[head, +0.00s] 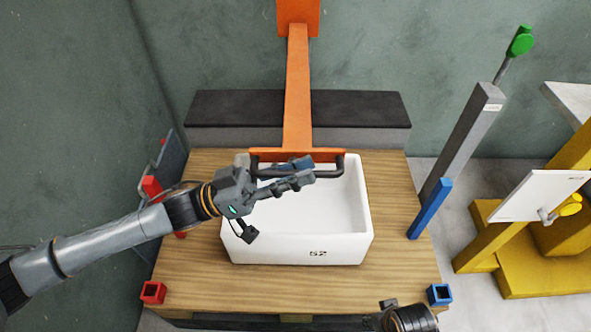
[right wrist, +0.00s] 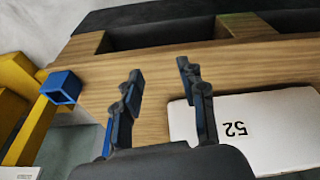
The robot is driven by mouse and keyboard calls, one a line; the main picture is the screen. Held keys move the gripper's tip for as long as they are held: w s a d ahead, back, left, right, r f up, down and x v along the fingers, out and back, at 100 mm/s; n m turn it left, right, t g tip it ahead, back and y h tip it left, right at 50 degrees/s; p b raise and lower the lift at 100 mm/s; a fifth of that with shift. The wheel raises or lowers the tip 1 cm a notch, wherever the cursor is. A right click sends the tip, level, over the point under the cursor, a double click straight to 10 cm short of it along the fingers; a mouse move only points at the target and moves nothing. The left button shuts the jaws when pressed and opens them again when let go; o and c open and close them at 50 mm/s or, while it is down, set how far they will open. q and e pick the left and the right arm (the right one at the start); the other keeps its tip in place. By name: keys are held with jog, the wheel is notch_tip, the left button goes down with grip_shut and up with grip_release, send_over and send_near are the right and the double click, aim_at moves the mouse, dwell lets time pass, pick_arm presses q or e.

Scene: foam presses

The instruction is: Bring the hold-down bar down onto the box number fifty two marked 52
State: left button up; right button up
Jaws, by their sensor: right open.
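The white open box marked 52 (head: 345,248) stands on the wooden table, its number facing the front. The orange hold-down bar (head: 298,90) comes down from the back wall to a crosspiece with a dark handle (head: 332,172) over the box's back part. My left gripper (head: 308,170) reaches in from the left at the handle, over the box; its fingers overlap the handle, and I cannot tell whether they grip it. My right gripper (right wrist: 158,68) is open and empty over the table's front; the box's front (right wrist: 275,125) shows beside it in the right wrist view.
Red (head: 153,292) and blue (head: 439,294) square sockets sit at the table's front corners. A blue post (head: 430,208) and a grey lever post with a green knob (head: 521,40) stand at right. A yellow frame (head: 525,262) with a white panel is farther right.

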pick_arm(q)
grip_shut()
